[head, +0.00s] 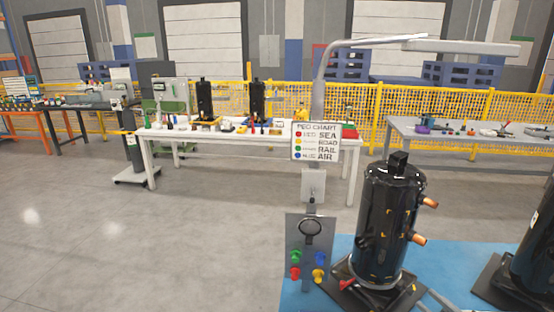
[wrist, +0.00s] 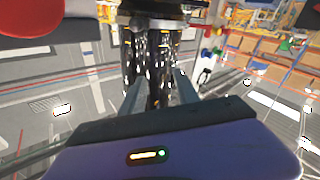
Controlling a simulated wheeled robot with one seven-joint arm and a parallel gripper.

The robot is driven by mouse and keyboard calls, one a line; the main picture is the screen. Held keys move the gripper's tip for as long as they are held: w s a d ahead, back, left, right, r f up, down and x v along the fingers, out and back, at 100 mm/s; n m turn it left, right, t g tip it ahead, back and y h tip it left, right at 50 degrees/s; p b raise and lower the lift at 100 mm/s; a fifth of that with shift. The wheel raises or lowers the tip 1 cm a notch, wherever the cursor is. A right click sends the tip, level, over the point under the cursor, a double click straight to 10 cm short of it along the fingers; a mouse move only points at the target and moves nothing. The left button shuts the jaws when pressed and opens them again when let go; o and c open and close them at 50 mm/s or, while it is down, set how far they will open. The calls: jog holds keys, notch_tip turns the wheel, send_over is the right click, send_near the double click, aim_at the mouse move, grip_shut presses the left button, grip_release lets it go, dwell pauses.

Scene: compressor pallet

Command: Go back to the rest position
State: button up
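My gripper (wrist: 158,92) shows in the wrist view with its two grey fingers spread apart. Dark upright shapes show between and beyond the fingers, and I cannot tell for sure what they are. I see nothing clamped between the fingertips. The head view does not show my gripper or arm. In the head view a black compressor (head: 390,222) with copper stubs stands upright on a blue surface (head: 300,291) at the front right.
A peg board (head: 309,230) with green, blue, red and yellow pegs stands left of the compressor, under a peg chart sign (head: 316,142). Another black compressor (head: 538,255) is cut off at right. A white table (head: 250,139) stands behind. Floor at left is clear.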

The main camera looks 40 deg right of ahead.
notch_tip(320, 180, up, 8)
jog(key=w+a+m+h, duration=0.1)
jog(key=a+h, duration=0.1)
jog(key=h, duration=0.5)
jog(key=w+a+r+m+g+h, duration=0.1)
jog(key=a+m+h, duration=0.1)
jog(key=a, duration=0.4)
jog(key=w+a+r+m+h, duration=0.1)
jog(key=a+r+m, duration=0.1)
jog(key=a, duration=0.5)
jog(key=s+a+n+g+y, duration=0.1)
jog(key=s+a+y, duration=0.2)
jog(key=a, duration=0.7)
jog(key=s+a+r+n+g+y, duration=0.1)
jog(key=s+a+y, duration=0.3)
jog(key=a, duration=0.7)
jog(key=s+a+n+y, duration=0.1)
jog(key=s+a+y, duration=0.2)
jog(key=a+y, duration=0.3)
jog(key=a, duration=0.4)
jog(key=shift+s+a+r+g+y, duration=0.2)
jog(key=shift+a+r+g+y, duration=0.1)
jog(key=shift+g, duration=0.1)
